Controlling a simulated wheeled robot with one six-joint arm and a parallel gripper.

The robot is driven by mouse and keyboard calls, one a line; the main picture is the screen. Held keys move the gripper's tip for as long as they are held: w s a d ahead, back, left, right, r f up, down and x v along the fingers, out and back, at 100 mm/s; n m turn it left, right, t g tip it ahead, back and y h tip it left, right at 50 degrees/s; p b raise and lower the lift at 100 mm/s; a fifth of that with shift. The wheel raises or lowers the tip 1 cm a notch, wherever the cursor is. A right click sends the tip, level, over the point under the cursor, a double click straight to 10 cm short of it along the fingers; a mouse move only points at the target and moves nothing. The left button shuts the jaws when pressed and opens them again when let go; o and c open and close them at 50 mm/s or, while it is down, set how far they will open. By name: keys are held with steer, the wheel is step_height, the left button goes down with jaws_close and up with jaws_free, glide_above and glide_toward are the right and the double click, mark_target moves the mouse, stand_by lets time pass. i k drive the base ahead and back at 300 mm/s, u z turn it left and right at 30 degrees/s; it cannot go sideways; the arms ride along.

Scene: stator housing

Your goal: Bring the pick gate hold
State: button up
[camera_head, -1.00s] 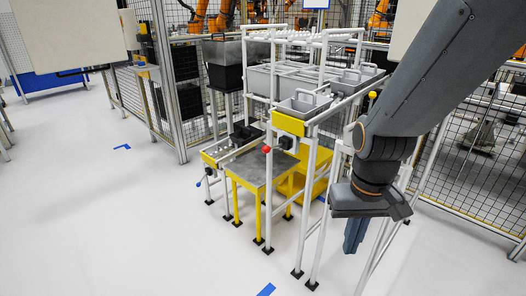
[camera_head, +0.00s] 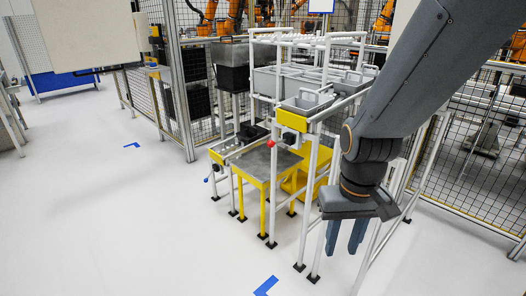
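My gripper (camera_head: 344,236) hangs at the right of the head view, pointing down in front of the white rack's right side. Its two blue-grey fingers stand apart with a gap between them, and nothing shows in it. The white tube rack (camera_head: 309,165) carries grey bins. A red ball knob (camera_head: 271,143) sits on its front left side, and a small blue-tipped lever (camera_head: 207,180) shows low at the left. I cannot tell which part is the pick gate. My arm hides part of the rack's right side.
A yellow-legged table with a grey top (camera_head: 262,166) stands at the rack's left. Mesh fencing (camera_head: 471,180) closes off the back and right. Orange robot arms are behind it. The white floor (camera_head: 110,220) at left and front is clear, with blue floor marks (camera_head: 266,286).

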mark_target(271, 144)
steer(key=u, duration=0.5)
steer(key=k, duration=1.1)
steer(key=u, duration=1.1)
steer(key=i, duration=1.15)
steer(key=z, duration=0.75)
steer(key=i, duration=0.6)
steer(key=z, duration=0.8)
steer(key=i, duration=0.45)
steer(key=u, duration=0.05)
